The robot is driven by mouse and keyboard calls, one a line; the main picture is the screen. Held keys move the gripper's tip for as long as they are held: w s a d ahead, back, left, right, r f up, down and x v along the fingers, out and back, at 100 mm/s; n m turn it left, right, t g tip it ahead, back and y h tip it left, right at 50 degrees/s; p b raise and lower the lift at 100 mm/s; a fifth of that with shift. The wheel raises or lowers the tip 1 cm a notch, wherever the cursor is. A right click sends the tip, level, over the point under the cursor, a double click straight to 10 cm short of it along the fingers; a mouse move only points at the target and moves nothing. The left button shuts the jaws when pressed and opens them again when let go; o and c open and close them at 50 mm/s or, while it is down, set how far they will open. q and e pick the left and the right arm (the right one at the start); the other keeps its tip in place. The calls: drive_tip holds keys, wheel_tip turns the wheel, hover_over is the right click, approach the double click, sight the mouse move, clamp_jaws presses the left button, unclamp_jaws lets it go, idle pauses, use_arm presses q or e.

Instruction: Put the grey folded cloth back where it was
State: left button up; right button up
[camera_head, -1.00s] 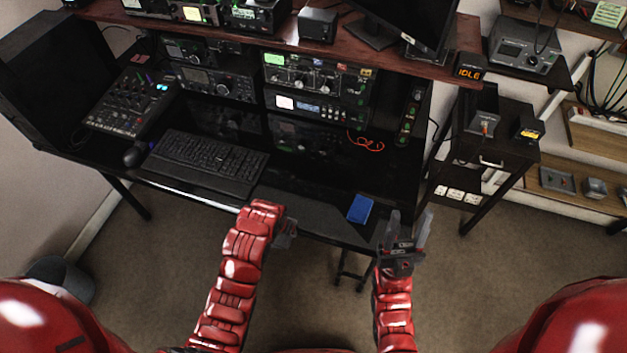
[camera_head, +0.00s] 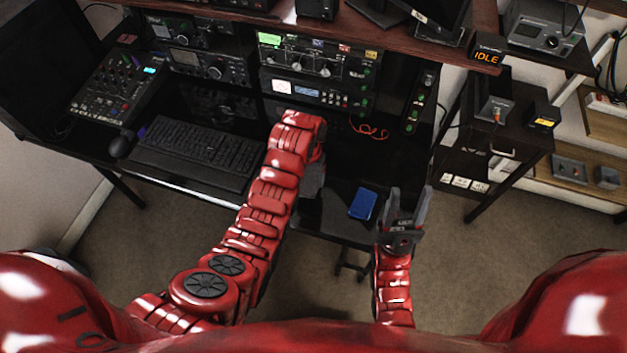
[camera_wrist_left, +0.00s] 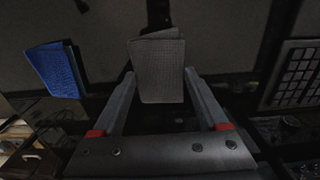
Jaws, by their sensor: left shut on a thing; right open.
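The grey folded cloth (camera_wrist_left: 163,65) shows in the left wrist view between the two fingers of my left gripper (camera_wrist_left: 160,80), which is shut on it. In the head view my left gripper (camera_head: 313,180) is over the front of the desk, right of the keyboard, largely behind its own arm. My right gripper (camera_head: 410,205) is open and empty, fingers up, just right of the desk's front edge area.
A blue folded cloth (camera_head: 363,204) lies near the desk's front edge, between my grippers; it also shows in the left wrist view (camera_wrist_left: 57,70). A keyboard (camera_head: 198,152) is to the left. Radio units (camera_head: 305,92) stand behind, with an orange cable (camera_head: 370,131) beside them.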

sight(313, 174)
use_arm(q)
drive_tip(key=shift+w+d+r, duration=0.2)
drive_tip(key=shift+w+d, duration=0.2)
drive_tip(key=shift+d, duration=0.05)
drive_tip(key=shift+w+d+f+p, duration=0.15)
drive_tip(key=shift+w+d+p, duration=0.1)
drive_tip(key=shift+w+p, duration=0.15)
drive_tip(key=shift+f+p, duration=0.65)
drive_tip(key=shift+f, duration=1.15)
drive_tip(key=o, duration=1.1)
